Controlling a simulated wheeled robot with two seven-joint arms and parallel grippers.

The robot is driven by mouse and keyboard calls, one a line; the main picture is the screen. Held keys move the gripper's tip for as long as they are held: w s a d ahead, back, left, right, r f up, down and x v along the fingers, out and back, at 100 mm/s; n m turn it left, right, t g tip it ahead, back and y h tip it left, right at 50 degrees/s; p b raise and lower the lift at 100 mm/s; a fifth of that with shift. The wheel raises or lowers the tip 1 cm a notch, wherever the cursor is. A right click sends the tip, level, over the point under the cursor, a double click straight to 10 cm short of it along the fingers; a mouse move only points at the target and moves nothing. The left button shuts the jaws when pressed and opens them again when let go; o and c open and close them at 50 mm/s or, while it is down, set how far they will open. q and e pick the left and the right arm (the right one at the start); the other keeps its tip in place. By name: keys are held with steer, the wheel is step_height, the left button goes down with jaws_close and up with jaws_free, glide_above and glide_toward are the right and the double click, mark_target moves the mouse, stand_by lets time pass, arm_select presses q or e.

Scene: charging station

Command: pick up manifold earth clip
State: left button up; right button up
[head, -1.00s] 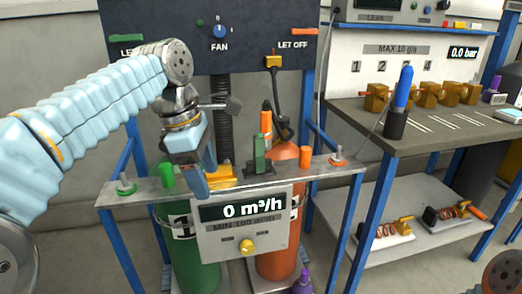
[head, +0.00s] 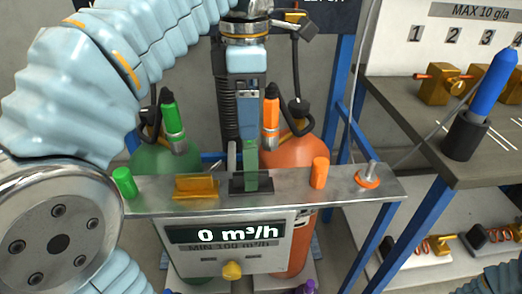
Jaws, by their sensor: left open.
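A green upright piece (head: 251,166), which looks like the manifold earth clip, stands in a black holder (head: 251,184) on the grey metal shelf (head: 220,202). My left gripper (head: 249,138) points down directly over it, fingertips at its upper end. The gripper is open, and its fingers hide the clip's top. I cannot tell whether the fingers touch the clip. My right gripper is out of view.
A yellow block (head: 196,187) and a green cap (head: 124,182) are left of the holder. An orange cap (head: 320,172) and an orange-ringed stud (head: 367,180) are right. Green (head: 165,157) and orange (head: 285,150) cylinders stand behind. A workbench (head: 425,140) stands right.

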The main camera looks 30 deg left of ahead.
mark_target(249, 146)
arm_select(q)
step_height(249, 146, down, 7)
steer(key=shift+b, duration=1.2)
steer(key=f, duration=0.3)
steer(key=f+b, duration=0.1)
steer(key=f, duration=0.1)
steer(key=shift+w+f, duration=0.2)
steer(key=shift+f, duration=0.2)
